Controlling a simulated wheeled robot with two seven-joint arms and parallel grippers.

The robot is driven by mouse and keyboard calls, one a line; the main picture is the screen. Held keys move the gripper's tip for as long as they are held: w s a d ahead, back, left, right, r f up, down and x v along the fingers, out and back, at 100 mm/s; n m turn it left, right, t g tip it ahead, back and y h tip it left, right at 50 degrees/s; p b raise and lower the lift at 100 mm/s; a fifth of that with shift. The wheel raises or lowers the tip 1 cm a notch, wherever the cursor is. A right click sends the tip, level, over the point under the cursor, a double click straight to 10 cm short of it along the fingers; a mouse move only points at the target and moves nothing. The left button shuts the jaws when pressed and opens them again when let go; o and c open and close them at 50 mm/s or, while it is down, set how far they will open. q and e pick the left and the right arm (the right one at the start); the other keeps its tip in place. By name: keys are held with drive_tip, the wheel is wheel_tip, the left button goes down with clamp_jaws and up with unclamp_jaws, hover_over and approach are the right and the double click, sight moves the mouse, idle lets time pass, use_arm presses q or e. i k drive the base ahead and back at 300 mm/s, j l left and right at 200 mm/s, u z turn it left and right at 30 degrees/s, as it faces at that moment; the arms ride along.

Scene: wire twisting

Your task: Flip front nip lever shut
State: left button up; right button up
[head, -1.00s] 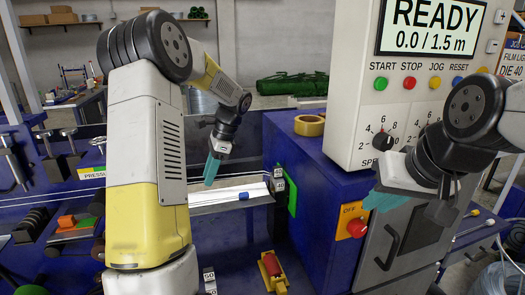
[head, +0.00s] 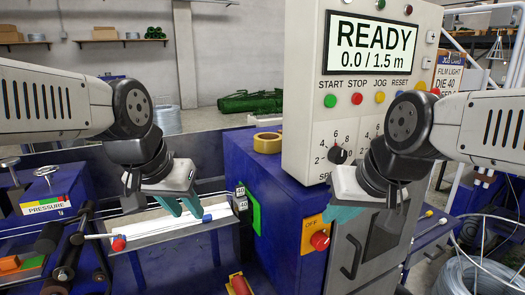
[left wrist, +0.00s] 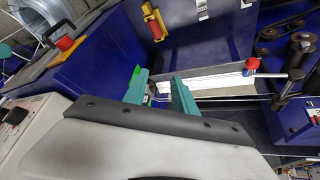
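A lever with a red knob (head: 118,244) sticks out to the right from the roller stand (head: 75,240) at the lower left of the head view. I take this to be the front nip lever. In the left wrist view its red knob (left wrist: 251,66) is at the upper right, with the rod running to dark posts. My left gripper (head: 180,206) is open and empty, right of and apart from the knob. Its spread teal fingers (left wrist: 159,96) show in the left wrist view. My right gripper (head: 341,215) is in front of the blue cabinet; its finger gap is unclear.
A pale tray (head: 180,232) holds white strips below my left gripper. The control box (head: 320,110) and the blue cabinet (head: 285,215) with a red OFF knob (head: 320,241) stand to the right.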

sight(47, 242)
drive_tip(key=k+j+u, duration=0.1)
drive_tip(key=u, duration=0.35)
drive_tip(key=j+u, duration=0.2)
drive_tip(key=u, duration=0.25)
drive_tip(key=j+u, duration=0.2)
drive_tip(key=u, duration=0.25)
drive_tip(key=l+z, duration=0.1)
drive_tip(key=l, duration=0.1)
